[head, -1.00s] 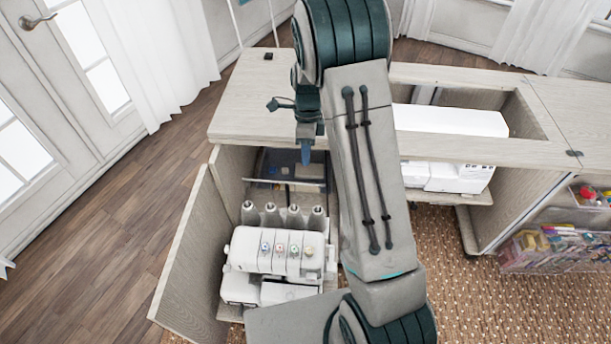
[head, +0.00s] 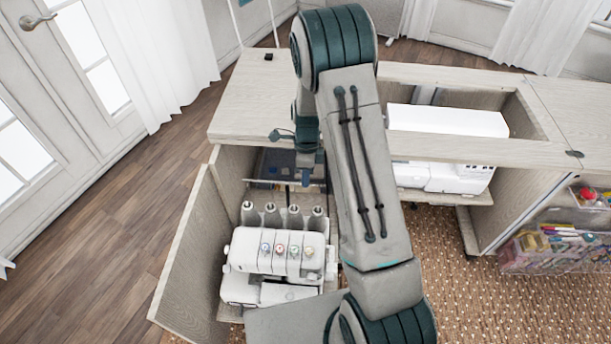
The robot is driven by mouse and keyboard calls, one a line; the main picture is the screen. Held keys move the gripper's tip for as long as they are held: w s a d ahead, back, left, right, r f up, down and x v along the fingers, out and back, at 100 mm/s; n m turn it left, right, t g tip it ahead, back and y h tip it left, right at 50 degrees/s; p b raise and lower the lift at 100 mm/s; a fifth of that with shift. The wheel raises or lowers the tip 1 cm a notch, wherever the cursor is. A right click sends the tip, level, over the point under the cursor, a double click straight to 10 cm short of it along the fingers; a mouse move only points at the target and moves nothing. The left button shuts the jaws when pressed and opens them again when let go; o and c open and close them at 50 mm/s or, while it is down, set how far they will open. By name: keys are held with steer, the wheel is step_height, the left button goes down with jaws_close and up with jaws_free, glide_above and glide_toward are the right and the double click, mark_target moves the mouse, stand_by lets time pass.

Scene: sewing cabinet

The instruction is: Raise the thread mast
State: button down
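A white overlocker (head: 275,255) with several coloured dials stands on a low shelf in the open left bay of the cabinet. Several grey thread cones (head: 271,216) stand in a row at its back. A thin dark bar behind the cones looks like the top of the thread mast (head: 262,183). A short thin post shows below it. My gripper (head: 305,178) points down at the right part of this bar, behind the right-hand cones. It is small and seen from behind, so its finger gap and any contact with the bar are unclear.
The cabinet top (head: 245,105) overhangs the bay from behind. An open door panel (head: 190,250) bounds it on the left. A white sewing machine (head: 447,121) sits in the right-hand opening. A clear bin of supplies (head: 555,248) is at far right.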

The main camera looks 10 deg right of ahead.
step_height(320, 180, up, 20)
steer(key=p, duration=1.1)
steer(key=shift+w+f, duration=0.15)
steer(key=shift+f, duration=0.1)
steer(key=c, duration=1.5)
jaws_free()
steer(key=shift+r, duration=0.1)
steer(key=shift+c, duration=0.2)
step_height(320, 180, up, 14)
steer(key=w, duration=0.2)
steer(key=shift+w+d+f+b, duration=0.2)
steer(key=shift+d+f+b, duration=0.05)
steer(key=shift+d+b, duration=0.2)
